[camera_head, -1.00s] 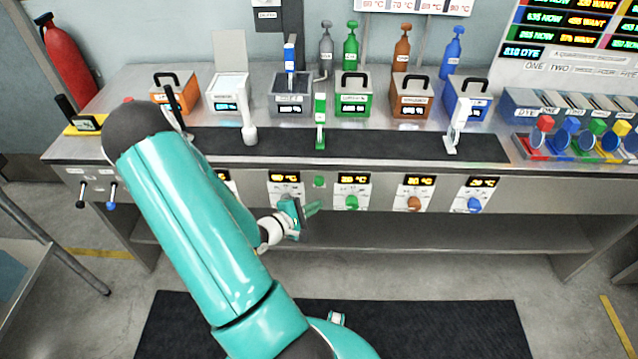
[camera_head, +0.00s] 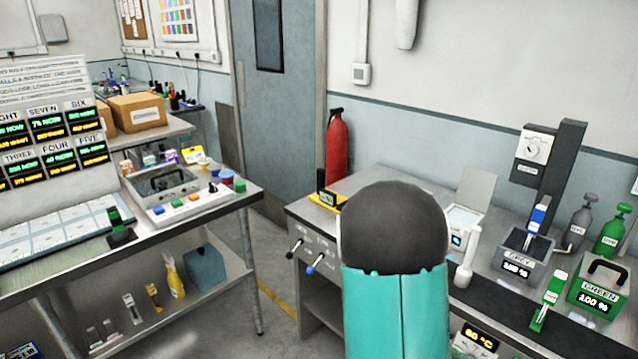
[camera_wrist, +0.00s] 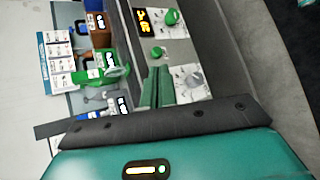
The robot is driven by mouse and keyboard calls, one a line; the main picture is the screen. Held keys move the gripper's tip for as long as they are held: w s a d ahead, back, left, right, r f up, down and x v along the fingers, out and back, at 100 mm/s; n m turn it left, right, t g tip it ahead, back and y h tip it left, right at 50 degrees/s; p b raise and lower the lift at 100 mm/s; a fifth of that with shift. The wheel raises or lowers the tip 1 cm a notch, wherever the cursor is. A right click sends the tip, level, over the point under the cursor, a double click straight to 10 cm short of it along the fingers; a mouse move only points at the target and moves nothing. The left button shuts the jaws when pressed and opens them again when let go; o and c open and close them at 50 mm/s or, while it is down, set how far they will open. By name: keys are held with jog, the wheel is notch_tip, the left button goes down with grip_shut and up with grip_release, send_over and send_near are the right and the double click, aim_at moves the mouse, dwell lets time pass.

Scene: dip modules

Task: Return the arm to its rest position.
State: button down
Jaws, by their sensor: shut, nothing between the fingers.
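My arm, teal with a dark rounded joint, rises in the lower middle of the head view in front of the steel dye bench (camera_head: 380,180). It hides part of that bench. My gripper is hidden in the head view. In the wrist view the two green fingers of my gripper (camera_wrist: 158,87) are together with nothing between them. They point toward the bench front, where a green knob (camera_wrist: 172,17) and an orange readout (camera_wrist: 145,22) show. The wrist picture is turned on its side.
The bench carries a grey module (camera_head: 515,265), a green module (camera_head: 598,290) and a green stand (camera_head: 548,300). A second bench (camera_head: 190,222) with a control box (camera_head: 163,183) stands at left. A red extinguisher (camera_head: 337,145) stands behind. Floor between benches is open.

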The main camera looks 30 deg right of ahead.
jog(key=w+a+r+t+y, duration=0.35)
jog(key=a+r, duration=0.25)
jog(key=a, duration=0.4)
jog(key=w+a+r+t+y, duration=0.2)
jog(key=w+a+r+t, duration=0.25)
jog(key=a, duration=0.45)
jog(key=a+r+n+t+y, duration=0.1)
jog(key=a+r+t+y, duration=0.1)
jog(key=a+r, duration=0.3)
jog(key=a+r+n+t+y, duration=0.2)
jog(key=a+r, duration=0.3)
jog(key=a, duration=0.7)
jog(key=shift+w+r+n+t, duration=0.3)
jog(key=shift+w+r+t, duration=0.05)
jog(key=shift+t, duration=0.15)
